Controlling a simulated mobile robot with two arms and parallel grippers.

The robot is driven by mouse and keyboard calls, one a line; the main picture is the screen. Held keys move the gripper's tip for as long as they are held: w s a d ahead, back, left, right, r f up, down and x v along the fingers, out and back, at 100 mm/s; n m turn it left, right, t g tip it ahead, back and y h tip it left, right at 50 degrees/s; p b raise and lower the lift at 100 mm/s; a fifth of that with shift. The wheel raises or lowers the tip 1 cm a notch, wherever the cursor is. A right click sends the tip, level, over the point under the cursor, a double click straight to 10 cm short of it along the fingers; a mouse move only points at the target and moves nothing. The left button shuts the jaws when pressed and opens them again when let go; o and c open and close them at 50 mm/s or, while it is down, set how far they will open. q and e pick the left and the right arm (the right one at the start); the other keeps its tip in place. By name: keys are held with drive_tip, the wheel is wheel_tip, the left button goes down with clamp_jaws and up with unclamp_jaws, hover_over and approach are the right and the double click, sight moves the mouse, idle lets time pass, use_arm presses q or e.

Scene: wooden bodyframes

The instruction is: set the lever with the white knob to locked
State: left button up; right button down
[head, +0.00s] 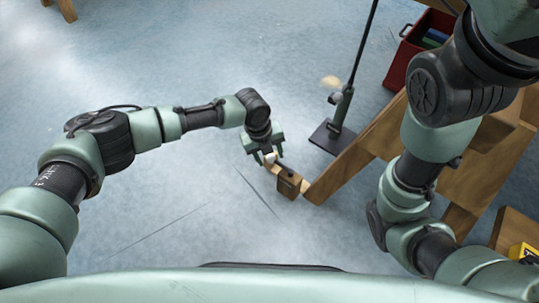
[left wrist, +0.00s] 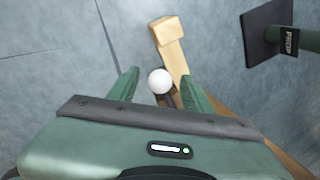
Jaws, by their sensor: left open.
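The lever's white knob (head: 270,157) shows in the head view close to my left gripper (head: 267,153). Its short dark arm (head: 284,171) runs to a small wooden block (head: 288,187) at the lower end of a wooden beam. In the left wrist view the round white knob (left wrist: 160,81) lies between the two green fingers of my open left gripper (left wrist: 160,78), with a gap on each side. The dark lever arm (left wrist: 168,100) is partly hidden behind the knob and gripper body. I cannot read any lock marking. My right gripper is out of view.
A black stand with a square base (head: 332,138) and upright pole is just right of the lever. Wooden frame beams (head: 372,138) extend to the right, under my right arm. A red crate (head: 412,50) stands at the back right. The floor at left is clear.

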use_arm(q)
clamp_jaws()
idle(1.3)
